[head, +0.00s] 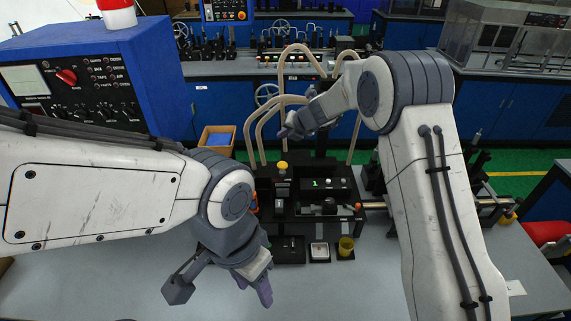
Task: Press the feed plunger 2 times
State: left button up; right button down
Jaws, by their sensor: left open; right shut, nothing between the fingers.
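The feed plunger appears to be the yellow knob (282,166) on top of a dark post on the black tape machine (325,208). A small green digit, which looks like 1, glows on the display (315,183) to its right. My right gripper (288,132) is shut and empty. In the picture it shows just above the yellow knob, apart from it. My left gripper (254,287) is open and empty over the grey table, in front and to the left of the machine. My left arm hides part of the machine's left side.
A black tray (290,249), a white dish (319,251) and a yellow cup (346,247) stand at the machine's front edge. A blue control box (105,75) is at the back left. Pale hoses (248,135) rise behind the machine. The front of the table (340,295) is clear.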

aim_at(282, 165)
notch_tip(282, 165, down, 8)
jog(key=b, duration=0.8)
jog(key=shift+f+b, duration=0.4)
jog(key=shift+b, duration=0.1)
dwell(1.2)
jog(key=shift+a+f, duration=0.1)
jog(key=shift+f, duration=0.35)
jog(key=shift+s+f+b, duration=0.1)
jog(key=shift+f+b, duration=1.05)
jog(key=shift+f, duration=0.2)
dwell(1.0)
jog(key=shift+r, duration=0.1)
jog(key=shift+r+p, duration=1.65)
jog(key=shift+p, duration=0.3)
